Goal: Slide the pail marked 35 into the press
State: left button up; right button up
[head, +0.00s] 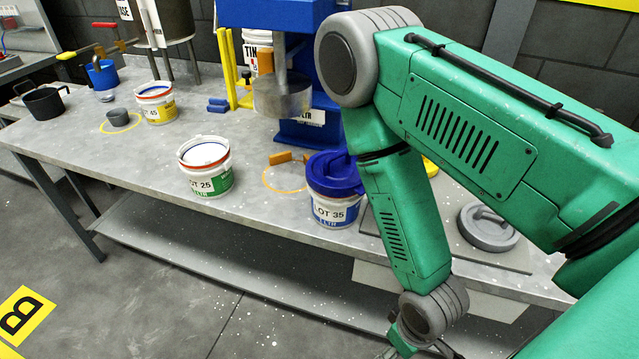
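The pail marked 35 (335,212) is white with a blue lid (334,178) and stands upright near the table's front edge. The blue press (272,13) stands behind it at the back of the table, with a grey cylindrical ram head (282,96) hanging in front of its frame. My green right arm hides part of the press's right side. My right gripper (430,350) hangs low at the bottom edge, in front of the table and apart from the pail. Its fingers are mostly cut off, so their opening cannot be told. My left gripper is not in view.
Pail 25 (206,182) stands left of pail 35, with an orange ring (267,186) marked between them. Pail 45 (157,112) stands further back left. A grey round weight (488,228) lies at right.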

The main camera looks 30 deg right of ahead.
aim_at(330, 213)
jog(key=j+z, duration=0.2)
jog(key=z, duration=0.15)
jog(key=i+j+z, duration=0.1)
jog(key=z, duration=0.3)
jog(key=j+z, duration=0.35)
